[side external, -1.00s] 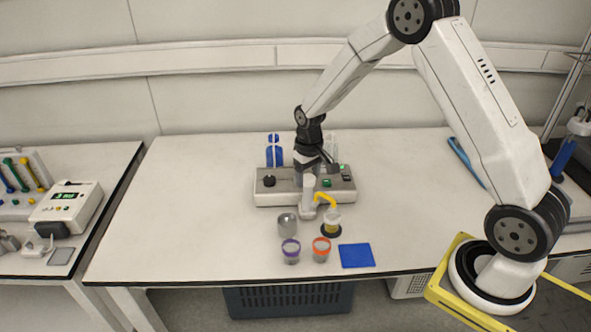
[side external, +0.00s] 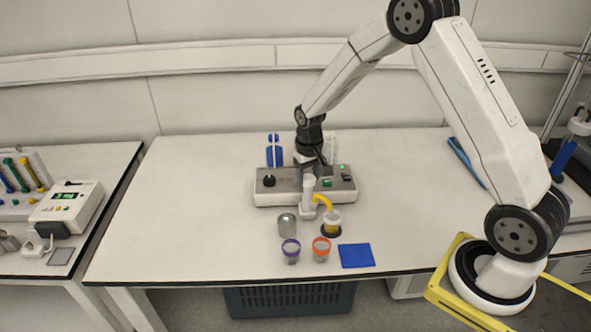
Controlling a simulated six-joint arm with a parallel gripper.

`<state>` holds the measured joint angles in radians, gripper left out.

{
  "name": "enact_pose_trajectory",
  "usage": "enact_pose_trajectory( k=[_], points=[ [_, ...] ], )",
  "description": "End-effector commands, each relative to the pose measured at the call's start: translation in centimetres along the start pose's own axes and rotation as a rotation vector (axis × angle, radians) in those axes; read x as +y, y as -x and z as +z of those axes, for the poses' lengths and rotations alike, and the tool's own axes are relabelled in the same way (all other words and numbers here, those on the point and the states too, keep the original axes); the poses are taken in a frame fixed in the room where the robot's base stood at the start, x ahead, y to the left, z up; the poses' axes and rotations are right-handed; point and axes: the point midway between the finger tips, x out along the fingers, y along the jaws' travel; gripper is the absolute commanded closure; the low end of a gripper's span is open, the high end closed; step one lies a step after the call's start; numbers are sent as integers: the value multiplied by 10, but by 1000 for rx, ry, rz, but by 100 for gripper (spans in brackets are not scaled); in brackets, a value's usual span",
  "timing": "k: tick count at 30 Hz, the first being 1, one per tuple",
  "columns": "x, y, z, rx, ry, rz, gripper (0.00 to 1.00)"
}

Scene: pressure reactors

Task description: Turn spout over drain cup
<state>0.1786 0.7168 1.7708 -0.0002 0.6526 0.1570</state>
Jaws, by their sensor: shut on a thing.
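The yellow spout (side external: 323,201) comes off a white upright post (side external: 309,190) in front of a grey reactor base (side external: 270,194). It curves to the right and down. Its tip is above or close to a clear cup (side external: 333,222) with yellowish contents on a dark round base; the exact alignment is too small to tell. My gripper (side external: 312,167) is shut at the top of the spout's post, pointing down. The part between its fingers is too small and dark to make out.
A grey metal cup (side external: 287,225), a purple-rimmed cup (side external: 291,251) and an orange-rimmed cup (side external: 321,249) stand in front. A blue mat (side external: 356,255) lies at the right near the table edge. A blue object (side external: 274,152) stands behind the base.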

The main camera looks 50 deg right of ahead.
Motion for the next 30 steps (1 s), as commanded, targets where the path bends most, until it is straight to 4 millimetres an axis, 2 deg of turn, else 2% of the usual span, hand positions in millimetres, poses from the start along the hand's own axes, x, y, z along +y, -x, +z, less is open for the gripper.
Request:
enact_pose_trajectory(
  k=[30],
  points=[
    [1, 0, 2, -5, -939, 1, 100]
  ],
)
